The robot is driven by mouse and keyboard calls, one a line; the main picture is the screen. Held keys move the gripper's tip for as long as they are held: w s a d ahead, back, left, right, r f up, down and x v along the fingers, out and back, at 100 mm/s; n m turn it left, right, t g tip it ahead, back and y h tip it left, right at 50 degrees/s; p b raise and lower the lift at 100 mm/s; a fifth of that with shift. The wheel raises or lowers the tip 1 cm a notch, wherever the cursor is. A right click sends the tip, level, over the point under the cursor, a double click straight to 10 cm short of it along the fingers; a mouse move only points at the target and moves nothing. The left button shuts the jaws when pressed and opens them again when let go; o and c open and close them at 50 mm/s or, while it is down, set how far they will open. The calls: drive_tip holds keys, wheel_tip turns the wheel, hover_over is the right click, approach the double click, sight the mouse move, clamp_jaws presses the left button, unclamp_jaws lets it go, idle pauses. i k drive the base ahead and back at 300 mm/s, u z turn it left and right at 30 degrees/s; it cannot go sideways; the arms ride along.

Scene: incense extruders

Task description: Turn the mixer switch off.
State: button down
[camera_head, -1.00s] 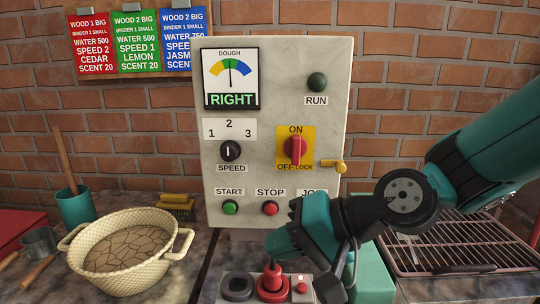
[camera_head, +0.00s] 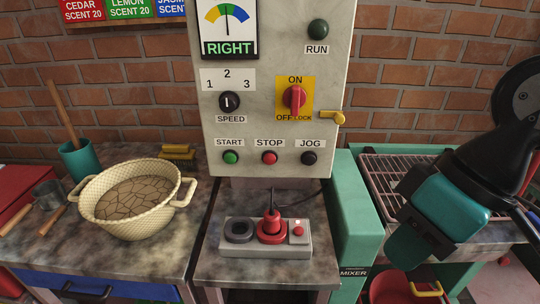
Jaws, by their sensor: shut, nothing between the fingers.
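The red rotary switch (camera_head: 294,99) sits on a yellow ON / OFF LOCK plate (camera_head: 309,86) on the pale control panel (camera_head: 255,140). Its handle stands vertical, between ON above and OFF below. A yellow lock lever (camera_head: 331,117) sticks out at the plate's lower right. A teal machine body (camera_head: 358,225) below right bears a MIXER label (camera_head: 353,273). My gripper (camera_head: 408,247) is at the right, shut and empty, pointing down and left, apart from the panel. It hides part of the wire rack.
A grey power strip (camera_head: 235,250) with a red plug (camera_head: 271,225) and small red switch (camera_head: 298,231) lies below the panel. A woven bowl (camera_head: 105,212) stands left. A wire rack (camera_head: 385,178) is at right. Free air lies before the panel.

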sight(295, 97)
drive_tip(key=z, duration=1.25)
drive_tip(key=k, duration=1)
drive_tip(key=u, duration=1.1)
drive_tip(key=i, duration=0.85)
drive_tip(key=u, duration=0.1)
